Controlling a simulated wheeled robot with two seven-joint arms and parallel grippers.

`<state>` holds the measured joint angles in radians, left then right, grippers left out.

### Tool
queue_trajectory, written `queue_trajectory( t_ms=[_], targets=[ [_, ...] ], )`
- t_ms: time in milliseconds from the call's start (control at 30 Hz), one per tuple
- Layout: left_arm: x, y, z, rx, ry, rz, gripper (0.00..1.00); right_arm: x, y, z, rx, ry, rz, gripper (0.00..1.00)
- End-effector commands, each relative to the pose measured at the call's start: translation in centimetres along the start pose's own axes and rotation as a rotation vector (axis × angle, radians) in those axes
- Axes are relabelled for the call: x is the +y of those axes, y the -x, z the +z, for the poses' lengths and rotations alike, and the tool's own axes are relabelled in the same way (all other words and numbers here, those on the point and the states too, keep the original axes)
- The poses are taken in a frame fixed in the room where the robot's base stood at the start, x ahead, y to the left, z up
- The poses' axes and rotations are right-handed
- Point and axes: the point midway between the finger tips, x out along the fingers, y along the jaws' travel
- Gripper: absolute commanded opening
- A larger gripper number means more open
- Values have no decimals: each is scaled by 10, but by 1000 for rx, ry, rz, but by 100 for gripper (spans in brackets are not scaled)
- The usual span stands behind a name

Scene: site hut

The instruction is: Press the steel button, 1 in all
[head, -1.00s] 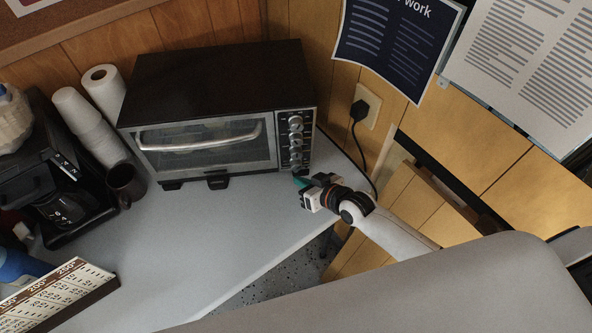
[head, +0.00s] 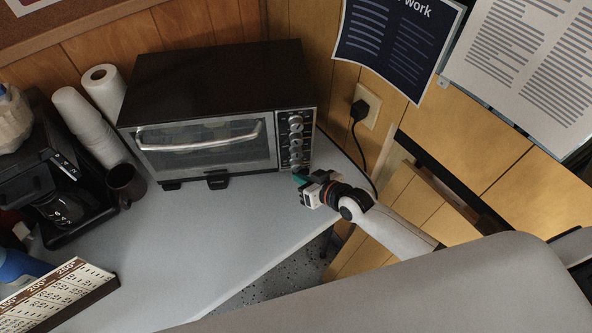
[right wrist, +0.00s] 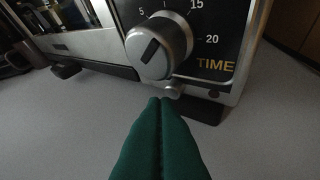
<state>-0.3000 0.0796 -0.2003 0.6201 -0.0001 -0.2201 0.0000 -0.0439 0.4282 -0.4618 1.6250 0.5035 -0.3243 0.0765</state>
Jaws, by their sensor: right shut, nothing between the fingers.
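The toaster oven (head: 205,110) stands on the grey counter, with a column of knobs on its right front panel. In the right wrist view, the small steel button (right wrist: 174,90) sits low on the panel, just under the TIME knob (right wrist: 158,46). My right gripper (right wrist: 161,101) has its green fingers shut together and empty. Its tips are right in front of the button and just below it; I cannot tell whether they touch it. In the head view, the right gripper (head: 300,179) is at the panel's lower edge. My left gripper is not in view.
A coffee maker (head: 62,190), a dark mug (head: 125,184), stacked cups (head: 88,124) and a paper roll (head: 104,88) stand left of the oven. A plug and cord (head: 360,110) hang on the wall behind my right arm. The counter (head: 205,245) in front is clear.

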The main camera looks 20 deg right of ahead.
Motion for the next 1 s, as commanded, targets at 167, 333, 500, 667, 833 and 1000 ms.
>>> queue_trajectory(
  t_ms=[167, 333, 500, 667, 833, 1000],
  targets=[
    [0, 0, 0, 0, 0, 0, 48, 0, 0, 0, 0, 0, 0, 0],
    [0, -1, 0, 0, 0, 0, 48, -2, -2, 1, 0, 0, 0, 0],
    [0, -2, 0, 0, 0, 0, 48, -3, -3, 2, 0, 0, 0, 0],
    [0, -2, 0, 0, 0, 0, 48, -4, -5, 3, 0, 0, 0, 0],
    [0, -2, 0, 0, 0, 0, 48, -4, -6, 4, 0, -1, -1, 0],
    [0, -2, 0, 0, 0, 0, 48, -4, -6, 4, 0, 0, -1, 0]
  ],
)
